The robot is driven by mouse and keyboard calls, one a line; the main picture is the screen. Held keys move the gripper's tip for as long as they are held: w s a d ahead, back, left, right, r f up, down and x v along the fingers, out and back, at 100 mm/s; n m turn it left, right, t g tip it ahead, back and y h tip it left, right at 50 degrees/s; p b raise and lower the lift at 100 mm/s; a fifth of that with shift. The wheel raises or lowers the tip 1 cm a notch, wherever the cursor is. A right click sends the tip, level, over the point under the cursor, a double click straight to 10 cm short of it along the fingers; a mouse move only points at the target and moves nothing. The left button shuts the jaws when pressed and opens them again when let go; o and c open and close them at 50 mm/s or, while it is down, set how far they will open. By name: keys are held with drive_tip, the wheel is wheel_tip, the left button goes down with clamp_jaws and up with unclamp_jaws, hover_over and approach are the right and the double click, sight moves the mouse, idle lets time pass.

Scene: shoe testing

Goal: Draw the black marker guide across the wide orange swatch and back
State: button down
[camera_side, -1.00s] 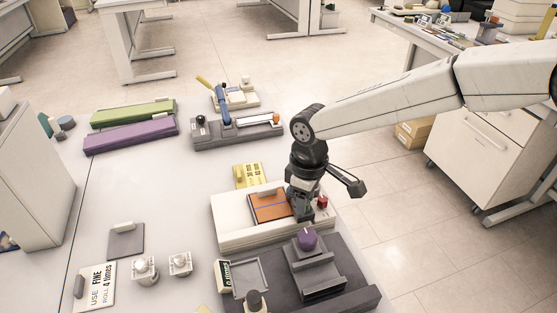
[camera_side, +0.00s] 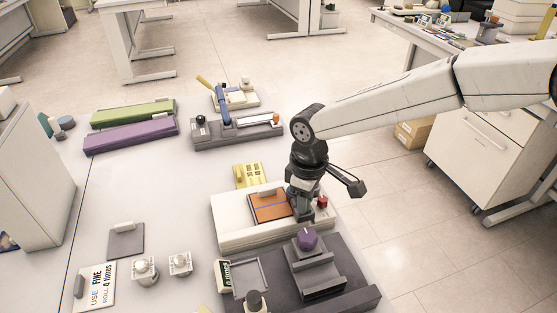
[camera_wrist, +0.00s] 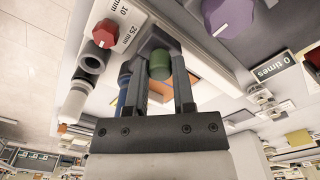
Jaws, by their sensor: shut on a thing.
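The wide orange swatch (camera_side: 266,208) lies on a cream block (camera_side: 235,232), with a thin blue line across it. My gripper (camera_side: 301,212) is low over the right end of that block, at the swatch's right side. In the wrist view, my gripper (camera_wrist: 161,72) has a green cylinder (camera_wrist: 160,64) between its fingers. A dark block (camera_wrist: 153,43), seemingly the marker guide, shows at the fingertips. The fingers hide much of it, and I cannot tell whether it touches the swatch. Part of the orange swatch (camera_wrist: 207,88) shows behind the fingers.
A red knob (camera_side: 322,201) stands close right of my gripper, beside 10 mm and 25 mm marks in the wrist view. A purple knob (camera_side: 307,238) on a dark stepped block stands in front. A yellow card (camera_side: 249,174) lies behind. The table's left middle is clear.

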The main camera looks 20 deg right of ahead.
idle(0.6)
drive_tip(key=a, duration=1.3)
drive_tip(key=shift+w+a, duration=0.15)
drive_tip(key=shift+a+r, duration=0.15)
drive_tip(key=shift+a, duration=0.55)
drive_tip(key=shift+c, duration=2.3)
unclamp_jaws()
drive_tip(key=shift+r, duration=3.85)
